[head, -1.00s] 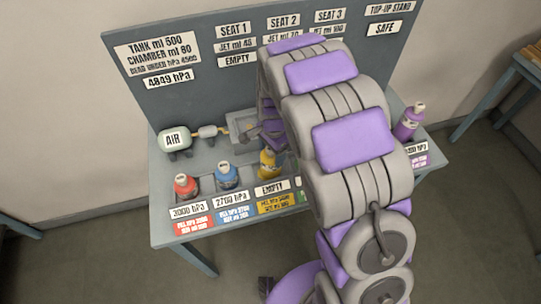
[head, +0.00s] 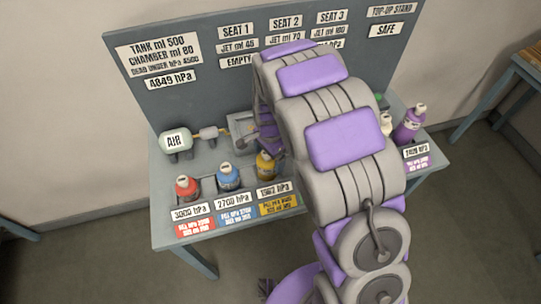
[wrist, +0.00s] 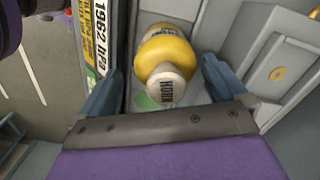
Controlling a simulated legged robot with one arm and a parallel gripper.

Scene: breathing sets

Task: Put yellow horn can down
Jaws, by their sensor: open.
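The yellow horn can (head: 265,166) stands in the bench's front row, right of the blue can, behind a plate reading about 1962 hPa (head: 273,190). In the wrist view the can (wrist: 168,52) shows from above, with its pale cap marked HORN facing me. My gripper (wrist: 162,70) is open, with one blue-grey finger on each side of the can. Gaps show between the fingers and the can. In the head view my arm hides part of the can's right side and most of the gripper.
A red can (head: 187,188) and a blue can (head: 228,176) stand left of the yellow one. A purple can (head: 409,124) and a pale-topped can (head: 386,124) stand at the right. The air tank (head: 175,141) is behind. My arm covers the bench's middle.

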